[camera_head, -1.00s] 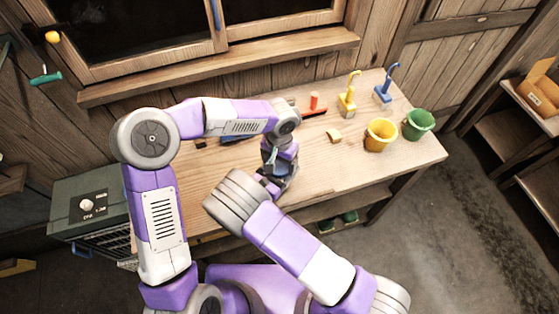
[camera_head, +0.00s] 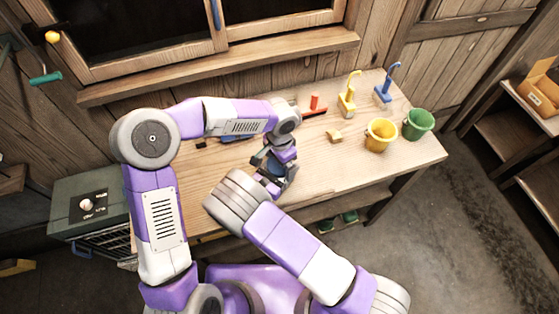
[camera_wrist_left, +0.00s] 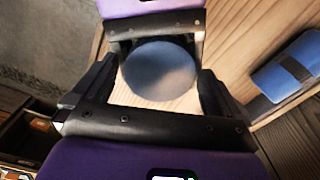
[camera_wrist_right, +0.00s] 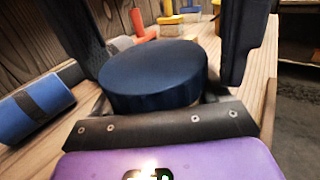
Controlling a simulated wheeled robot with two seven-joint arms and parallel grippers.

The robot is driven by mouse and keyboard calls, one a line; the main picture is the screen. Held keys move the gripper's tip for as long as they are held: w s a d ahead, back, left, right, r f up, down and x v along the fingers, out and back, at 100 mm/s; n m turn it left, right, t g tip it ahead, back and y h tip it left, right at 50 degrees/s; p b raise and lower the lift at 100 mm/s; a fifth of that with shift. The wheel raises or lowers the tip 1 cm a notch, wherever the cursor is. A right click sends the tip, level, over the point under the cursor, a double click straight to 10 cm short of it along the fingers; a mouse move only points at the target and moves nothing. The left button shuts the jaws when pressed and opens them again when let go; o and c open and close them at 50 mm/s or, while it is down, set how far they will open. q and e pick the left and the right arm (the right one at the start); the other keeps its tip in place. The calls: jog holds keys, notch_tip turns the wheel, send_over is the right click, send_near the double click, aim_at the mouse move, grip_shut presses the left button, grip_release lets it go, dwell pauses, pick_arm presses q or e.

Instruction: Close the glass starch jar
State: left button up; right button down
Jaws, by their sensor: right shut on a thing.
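A round dark blue lid (camera_wrist_right: 153,78) appears level in the right wrist view; it also shows in the left wrist view (camera_wrist_left: 158,70) and small in the head view (camera_head: 268,165). The glass jar is almost wholly hidden below the lid, so I cannot tell how the lid is seated. My left gripper (camera_head: 275,177) is over the table's front part; its fingers (camera_wrist_left: 150,92) stand apart on either side of the lid, with a gap visible. My right gripper (camera_wrist_right: 158,106) is shut on the jar below the lid, its fingertips mostly hidden.
A blue roll with a dark band (camera_wrist_right: 37,105) lies on the table (camera_head: 315,165) nearby. A small yellow block (camera_head: 334,136), a yellow bucket (camera_head: 381,134), a green bucket (camera_head: 418,124) and yellow (camera_head: 348,100) and blue (camera_head: 385,92) tools stand right. A grey oven (camera_head: 90,200) is left.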

pick_arm(q)
notch_tip(320, 180, up, 12)
dwell(0.6)
pick_arm(e)
grip_release()
pick_arm(q)
jog(key=shift+f+b, duration=0.35)
jog(key=shift+b, duration=0.05)
pick_arm(e)
jog(key=shift+v, duration=3.8)
